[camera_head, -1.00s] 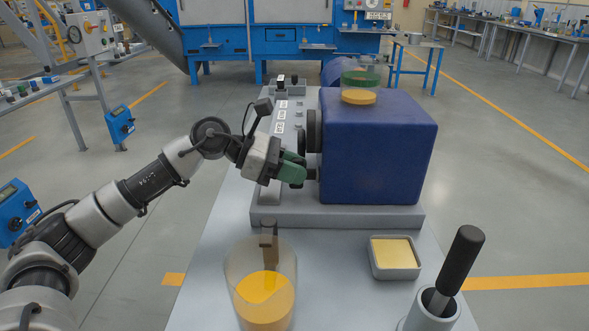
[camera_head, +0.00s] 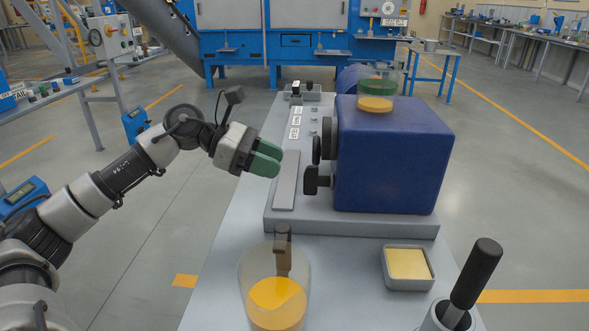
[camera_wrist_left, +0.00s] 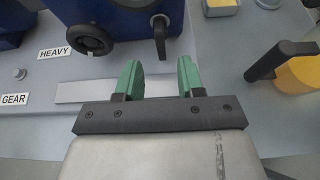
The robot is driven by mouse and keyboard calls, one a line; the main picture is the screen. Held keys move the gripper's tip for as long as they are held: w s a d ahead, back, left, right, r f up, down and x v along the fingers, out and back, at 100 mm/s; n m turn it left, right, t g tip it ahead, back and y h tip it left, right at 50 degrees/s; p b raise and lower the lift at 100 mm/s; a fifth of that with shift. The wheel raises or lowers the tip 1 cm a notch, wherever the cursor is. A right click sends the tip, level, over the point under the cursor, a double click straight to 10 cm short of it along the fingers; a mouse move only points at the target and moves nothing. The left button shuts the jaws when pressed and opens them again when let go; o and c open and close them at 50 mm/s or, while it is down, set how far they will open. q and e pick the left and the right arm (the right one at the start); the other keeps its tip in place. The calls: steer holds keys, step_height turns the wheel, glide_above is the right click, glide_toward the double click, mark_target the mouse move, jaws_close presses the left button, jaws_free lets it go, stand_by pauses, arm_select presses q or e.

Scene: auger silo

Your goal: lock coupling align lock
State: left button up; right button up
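A blue box-shaped machine (camera_head: 393,155) stands on a grey plinth on the table. On its left face are a round black handwheel (camera_head: 317,150) and, lower and nearer, a dark lever-like knob (camera_head: 312,181). In the left wrist view the handwheel (camera_wrist_left: 91,40) and the dark lever (camera_wrist_left: 160,36) show beyond the fingers. My left gripper (camera_head: 266,159) has green fingers and is left of the knob, apart from it. In the left wrist view its fingers (camera_wrist_left: 160,80) are spread with nothing between them. No coupling is clearly identifiable. My right gripper is not in view.
A clear beaker (camera_head: 268,290) of yellow material with a brown-handled tool stands in front. A square tray (camera_head: 408,268) of yellow material and a black-handled tool in a grey holder (camera_head: 475,275) are to the right.

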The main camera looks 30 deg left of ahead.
arm_select(q)
steer(key=shift+v, duration=1.45)
steer(key=shift+r, duration=0.1)
